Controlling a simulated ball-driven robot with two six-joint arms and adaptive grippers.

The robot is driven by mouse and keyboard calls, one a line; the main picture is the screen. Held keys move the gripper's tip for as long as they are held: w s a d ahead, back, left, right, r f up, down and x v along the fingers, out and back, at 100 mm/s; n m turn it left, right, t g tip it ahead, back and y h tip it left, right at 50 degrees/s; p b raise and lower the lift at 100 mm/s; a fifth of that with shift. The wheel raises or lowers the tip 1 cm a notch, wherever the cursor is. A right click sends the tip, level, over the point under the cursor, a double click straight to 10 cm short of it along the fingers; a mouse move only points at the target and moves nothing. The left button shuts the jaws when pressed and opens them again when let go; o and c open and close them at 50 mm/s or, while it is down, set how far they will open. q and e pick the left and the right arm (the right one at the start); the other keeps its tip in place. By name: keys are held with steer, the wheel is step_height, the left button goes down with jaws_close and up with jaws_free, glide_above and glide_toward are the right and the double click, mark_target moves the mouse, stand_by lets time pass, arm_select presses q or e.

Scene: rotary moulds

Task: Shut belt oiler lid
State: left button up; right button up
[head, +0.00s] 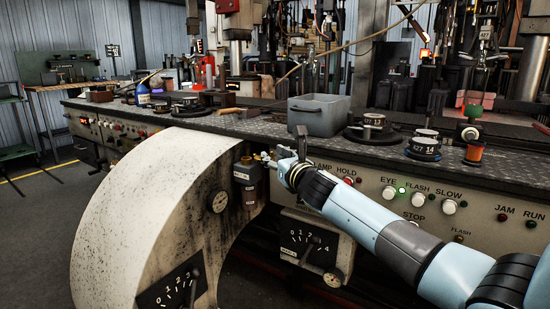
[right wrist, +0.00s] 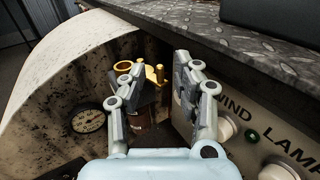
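The belt oiler (head: 246,174) is a small brown bottle with a label, mounted beside the large pale curved guard. In the right wrist view the oiler's dark reddish body (right wrist: 140,124) sits beyond and between my fingers, with brass parts (right wrist: 152,75) at its top. These include a ring-shaped piece and an upright piece; I cannot tell the lid's exact angle. My right gripper (right wrist: 155,88) is open and empty, its fingers apart just in front of the oiler. In the head view this gripper (head: 272,160) is right of the oiler, partly hidden by its wrist. My left gripper is not in view.
The curved guard (head: 135,210) stands left of the oiler, with a round gauge (head: 219,202). The checker-plate ledge (head: 240,124) runs above, carrying a grey bin (head: 318,115). The control panel (head: 375,190) with knobs and lamps is close to my right arm.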

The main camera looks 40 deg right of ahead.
jaws_close()
steer(key=shift+a, duration=0.1)
